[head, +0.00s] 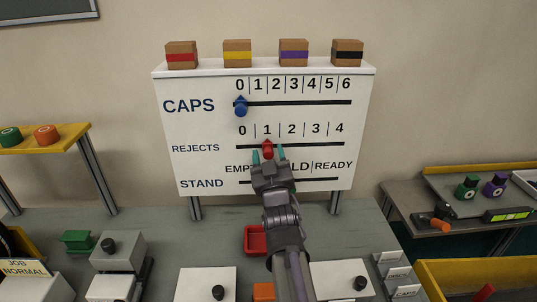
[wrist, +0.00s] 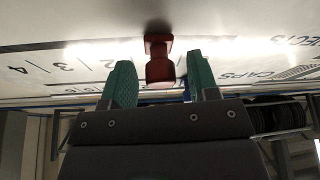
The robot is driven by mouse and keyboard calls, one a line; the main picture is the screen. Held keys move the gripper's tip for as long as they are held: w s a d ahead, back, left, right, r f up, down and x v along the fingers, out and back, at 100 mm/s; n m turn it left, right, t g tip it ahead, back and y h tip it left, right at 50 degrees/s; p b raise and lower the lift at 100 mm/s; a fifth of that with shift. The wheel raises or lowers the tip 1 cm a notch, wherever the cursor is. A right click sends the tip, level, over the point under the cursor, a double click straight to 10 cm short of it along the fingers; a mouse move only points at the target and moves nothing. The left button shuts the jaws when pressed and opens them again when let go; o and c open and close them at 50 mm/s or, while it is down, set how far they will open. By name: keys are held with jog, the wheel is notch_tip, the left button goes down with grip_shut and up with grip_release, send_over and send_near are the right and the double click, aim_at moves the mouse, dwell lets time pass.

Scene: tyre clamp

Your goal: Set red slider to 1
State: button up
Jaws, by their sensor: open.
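The red slider (head: 267,149) sits on the REJECTS track of the white board (head: 190,105), with its pointed top below the 1. My gripper (head: 268,155) is in front of the board with its teal fingers on either side of the red slider. In the wrist view the red slider (wrist: 159,60) shows between the two open fingertips (wrist: 159,75), with gaps on both sides. The fingers look apart from it. The lower part of the board is partly hidden by my gripper.
A blue slider (head: 240,106) is at 0 on the CAPS track above. The STAND track (head: 320,180) runs below, partly covered by my arm. Several boxes (head: 237,53) with coloured bands stand on the board's top. A red tray (head: 255,240) lies on the table below.

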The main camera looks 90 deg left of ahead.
jog(key=b+v, duration=0.3)
jog(key=v, duration=0.7)
